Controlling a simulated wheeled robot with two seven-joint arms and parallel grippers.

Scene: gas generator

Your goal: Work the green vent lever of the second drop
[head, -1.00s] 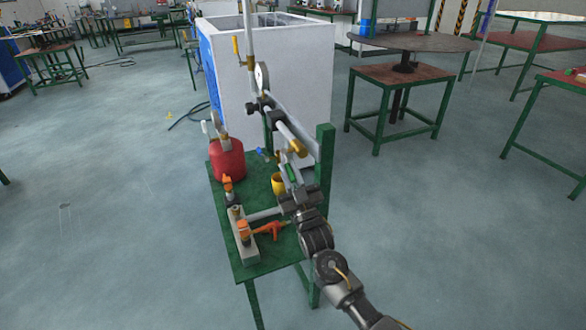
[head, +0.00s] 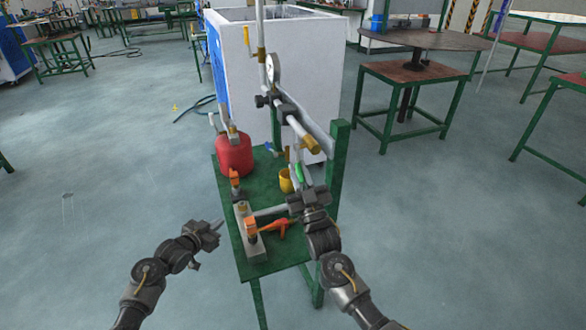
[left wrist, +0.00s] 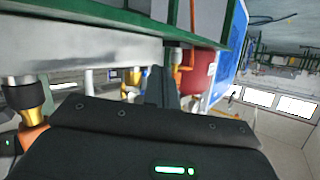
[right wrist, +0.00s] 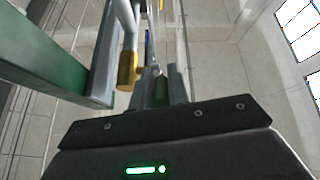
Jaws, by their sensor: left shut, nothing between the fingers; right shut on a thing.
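The green vent lever (head: 298,172) shows as a small green piece at the fingertips of my right gripper (head: 297,181), under the slanted pipe. In the right wrist view the lever (right wrist: 160,91) sits between the two grey fingers, and the gripper is shut on it. The fingers hide part of the lever. A brass pipe end (right wrist: 127,70) is just left of the fingers there. My left gripper (head: 217,226) is shut and empty, left of the bench and apart from the lever.
The green bench (head: 268,190) carries a red tank (head: 234,156), a yellow cup (head: 286,180), orange-handled valves (head: 251,226) and an orange tool (head: 280,228). A green post (head: 335,165) stands right of the lever. A white cabinet (head: 300,70) is behind.

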